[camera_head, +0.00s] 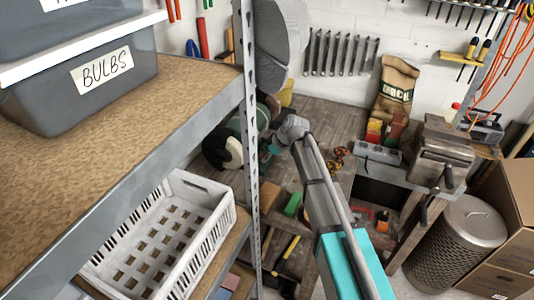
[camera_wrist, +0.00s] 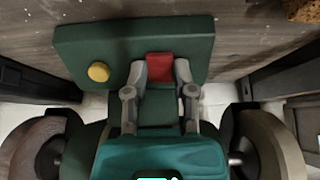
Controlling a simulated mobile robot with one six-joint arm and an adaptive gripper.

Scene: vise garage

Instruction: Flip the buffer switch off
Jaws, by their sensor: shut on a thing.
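The buffer is a dark green machine (camera_head: 232,128) with a pale wheel, on the workbench behind the metal shelf post in the head view. In the wrist view its green base (camera_wrist: 75,42) fills the upper middle, with a round yellow button (camera_wrist: 98,72) on the left. The red switch (camera_wrist: 160,66) sits between the tips of my gripper (camera_wrist: 160,72). The two grey fingers are shut on the red switch, one on each side. In the head view my gripper (camera_head: 268,150) reaches the buffer's right side, and the switch is hidden there.
Buffer wheels flank my gripper at left (camera_wrist: 40,140) and right (camera_wrist: 265,140) in the wrist view. A shelf post (camera_head: 249,120) stands left of my arm. A vise (camera_head: 440,150) and a paper sack (camera_head: 396,85) are at the right.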

